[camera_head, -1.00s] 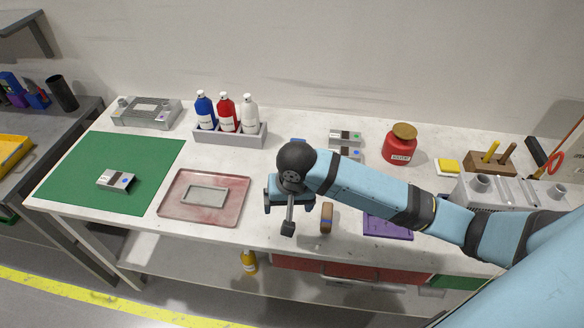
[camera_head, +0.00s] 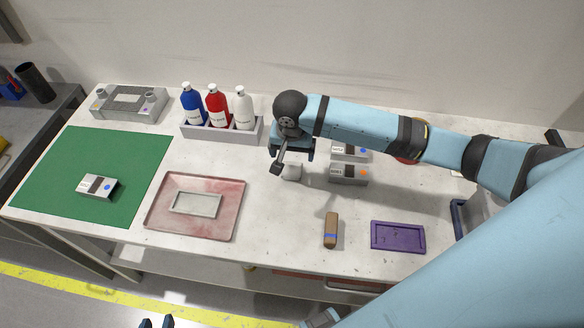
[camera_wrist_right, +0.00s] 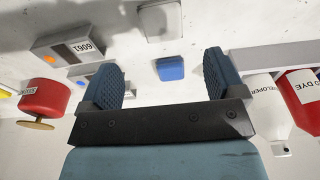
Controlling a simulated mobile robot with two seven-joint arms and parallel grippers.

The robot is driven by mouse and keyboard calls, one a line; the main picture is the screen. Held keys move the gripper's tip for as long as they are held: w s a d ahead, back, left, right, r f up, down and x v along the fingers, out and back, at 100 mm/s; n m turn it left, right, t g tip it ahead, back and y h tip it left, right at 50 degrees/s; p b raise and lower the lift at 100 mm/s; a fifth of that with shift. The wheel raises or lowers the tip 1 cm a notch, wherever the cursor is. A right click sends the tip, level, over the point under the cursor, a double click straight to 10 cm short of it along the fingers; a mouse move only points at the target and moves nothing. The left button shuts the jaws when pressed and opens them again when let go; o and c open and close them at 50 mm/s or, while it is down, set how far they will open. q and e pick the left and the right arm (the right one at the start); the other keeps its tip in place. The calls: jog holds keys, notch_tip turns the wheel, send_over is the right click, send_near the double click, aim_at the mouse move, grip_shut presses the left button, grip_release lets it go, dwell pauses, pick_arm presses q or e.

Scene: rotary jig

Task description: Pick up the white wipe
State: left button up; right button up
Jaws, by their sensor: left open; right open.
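The white wipe (camera_head: 291,172) is a small pale pad on the bench, just below my right gripper (camera_head: 291,160) in the head view, which partly covers it. In the right wrist view the wipe (camera_wrist_right: 160,20) lies at the top edge, beyond the open fingers. My right gripper (camera_wrist_right: 163,78) is open and empty there, and a blue block (camera_wrist_right: 170,69) shows in the gap between its fingers. My left gripper (camera_head: 157,323) barely shows at the bottom edge of the head view, open and away from the bench.
Two labelled grey boxes (camera_head: 348,174) stand right of the wipe. A bottle rack (camera_head: 225,131) is behind left. A pinkish tray (camera_head: 160,222), green mat (camera_head: 60,170), brown brush (camera_head: 330,230) and purple tray (camera_head: 398,237) lie around.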

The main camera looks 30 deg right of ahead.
aim_at(292, 169)
jog(key=f, duration=0.6)
jog(key=w+f, duration=0.1)
jog(key=f, duration=0.2)
jog(key=shift+w+d, duration=0.1)
jog(key=shift+d, duration=0.15)
jog(key=c, duration=1)
